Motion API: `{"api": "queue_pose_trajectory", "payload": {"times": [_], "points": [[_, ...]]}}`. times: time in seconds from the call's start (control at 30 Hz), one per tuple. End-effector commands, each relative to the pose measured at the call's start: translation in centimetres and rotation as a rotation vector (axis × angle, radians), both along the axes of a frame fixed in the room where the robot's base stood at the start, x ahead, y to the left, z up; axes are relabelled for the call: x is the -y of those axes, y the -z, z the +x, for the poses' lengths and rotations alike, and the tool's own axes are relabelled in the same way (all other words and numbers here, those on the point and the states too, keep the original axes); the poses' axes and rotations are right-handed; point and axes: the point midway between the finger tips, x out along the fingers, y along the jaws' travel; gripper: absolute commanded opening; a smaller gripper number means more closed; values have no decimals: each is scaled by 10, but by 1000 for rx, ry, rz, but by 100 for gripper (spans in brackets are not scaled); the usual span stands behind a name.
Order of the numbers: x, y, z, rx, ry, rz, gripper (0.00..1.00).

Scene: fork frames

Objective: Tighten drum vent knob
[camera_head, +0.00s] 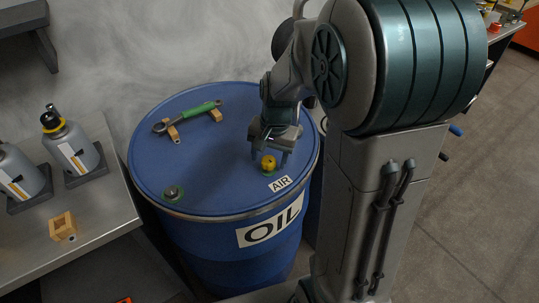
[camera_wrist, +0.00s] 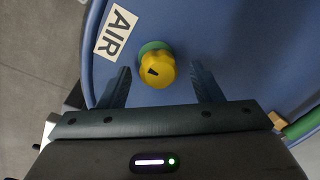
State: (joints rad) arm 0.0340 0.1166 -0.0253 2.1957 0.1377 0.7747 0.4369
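The blue oil drum (camera_head: 215,190) stands upright with its lid facing up. The yellow vent knob (camera_head: 268,162) sits on the lid on a green base, beside the white AIR label (camera_head: 279,184). My gripper (camera_head: 269,150) points down over the knob. In the wrist view the yellow knob (camera_wrist: 157,70), with a black mark on top, lies between and slightly beyond the two fingertips. Gaps show on both sides, so my gripper (camera_wrist: 160,78) is open and not touching it. The AIR label (camera_wrist: 116,32) is at the upper left there.
A green-handled wrench (camera_head: 190,117) rests on wooden blocks on the lid. A metal bung (camera_head: 173,193) is near the lid's left front edge. A steel bench (camera_head: 100,217) at left holds grey bottles (camera_head: 70,145) and a small wooden block (camera_head: 63,227).

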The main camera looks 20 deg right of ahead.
Motion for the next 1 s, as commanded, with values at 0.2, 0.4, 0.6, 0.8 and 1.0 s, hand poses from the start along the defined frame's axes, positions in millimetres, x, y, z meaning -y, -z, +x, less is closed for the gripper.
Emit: {"api": "queue_pose_trajectory", "payload": {"times": [0.2, 0.4, 0.6, 0.8, 1.0], "points": [[1, -11, -1, 0, 0, 0, 59], [5, -52, -2, 5, 0, -1, 59], [9, -97, -5, 5, 0, 0, 59], [11, -127, -7, 2, 0, 0, 59], [12, -137, -8, 1, 0, -1, 59]]}}
